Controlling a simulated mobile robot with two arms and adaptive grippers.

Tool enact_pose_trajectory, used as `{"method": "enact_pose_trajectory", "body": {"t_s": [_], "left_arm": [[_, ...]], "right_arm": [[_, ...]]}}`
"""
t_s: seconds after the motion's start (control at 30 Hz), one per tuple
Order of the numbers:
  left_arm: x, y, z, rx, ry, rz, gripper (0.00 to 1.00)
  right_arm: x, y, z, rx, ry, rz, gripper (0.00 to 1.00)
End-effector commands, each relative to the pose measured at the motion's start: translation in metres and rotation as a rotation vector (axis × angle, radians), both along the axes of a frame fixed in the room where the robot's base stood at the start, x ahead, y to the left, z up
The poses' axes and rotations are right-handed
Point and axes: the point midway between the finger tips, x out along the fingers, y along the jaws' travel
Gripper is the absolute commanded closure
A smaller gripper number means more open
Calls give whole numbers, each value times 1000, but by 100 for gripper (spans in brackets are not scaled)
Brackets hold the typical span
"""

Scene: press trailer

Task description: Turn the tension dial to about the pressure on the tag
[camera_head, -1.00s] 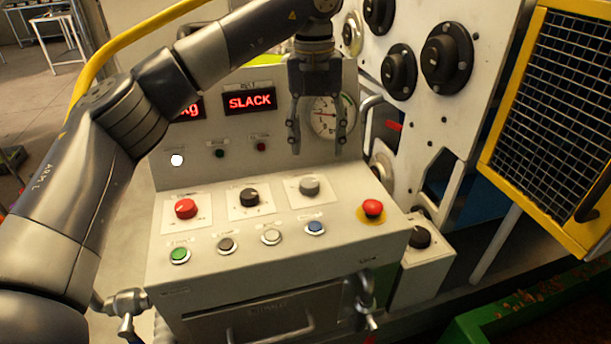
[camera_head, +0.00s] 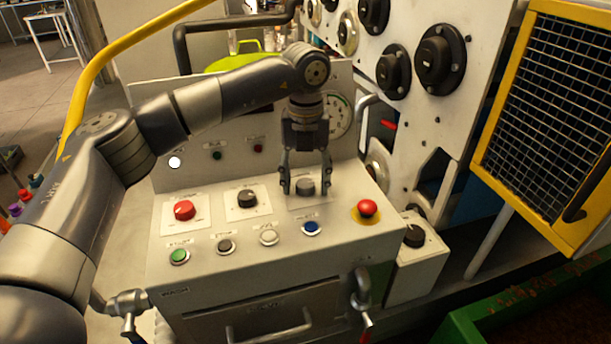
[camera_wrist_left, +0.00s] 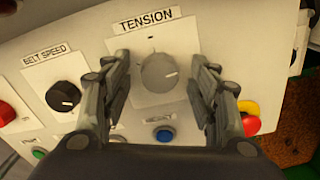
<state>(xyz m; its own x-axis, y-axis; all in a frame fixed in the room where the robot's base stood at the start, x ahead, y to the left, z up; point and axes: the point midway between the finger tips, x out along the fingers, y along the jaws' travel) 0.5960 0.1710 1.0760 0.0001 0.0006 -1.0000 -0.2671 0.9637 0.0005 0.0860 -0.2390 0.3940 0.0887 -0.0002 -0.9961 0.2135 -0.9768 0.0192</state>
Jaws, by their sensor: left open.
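The tension dial (camera_wrist_left: 159,72) is a grey round knob on a white plate under the label TENSION (camera_wrist_left: 146,19) in the left wrist view. In the head view the dial (camera_head: 306,187) sits at the right of the row of knobs on the sloping panel. My left gripper (camera_head: 306,190) points down over it, open, with one finger on each side of the dial. In the wrist view the gripper (camera_wrist_left: 164,95) shows gaps between the fingers and the dial. The gauge (camera_head: 339,114) is partly hidden behind the gripper. I cannot make out a pressure tag. My right gripper is not in view.
A black belt speed knob (camera_head: 247,197) and a red knob (camera_head: 184,210) sit left of the dial. Green (camera_head: 179,256), black, white and blue (camera_head: 311,228) buttons lie in front. A red mushroom button (camera_head: 368,208) is at the right.

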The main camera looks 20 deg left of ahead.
Motion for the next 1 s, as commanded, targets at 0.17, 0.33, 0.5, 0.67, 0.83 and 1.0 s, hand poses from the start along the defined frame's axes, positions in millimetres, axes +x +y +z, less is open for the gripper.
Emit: {"method": "enact_pose_trajectory", "body": {"t_s": [0.17, 0.33, 0.5, 0.67, 0.83, 1.0], "left_arm": [[0, 0, 0, 0, 0, 0, 46], [0, 0, 0, 0, 0, 0, 84], [0, 0, 0, 0, 0, 0, 91], [0, 0, 0, 0, 0, -12, 91], [0, 0, -1, -1, 0, -68, 91], [0, 0, -1, -1, 0, -175, 91]], "right_arm": [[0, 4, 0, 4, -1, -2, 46], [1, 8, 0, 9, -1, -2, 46], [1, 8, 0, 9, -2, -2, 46], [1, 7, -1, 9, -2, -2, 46], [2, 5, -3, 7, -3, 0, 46], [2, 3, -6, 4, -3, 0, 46]]}}
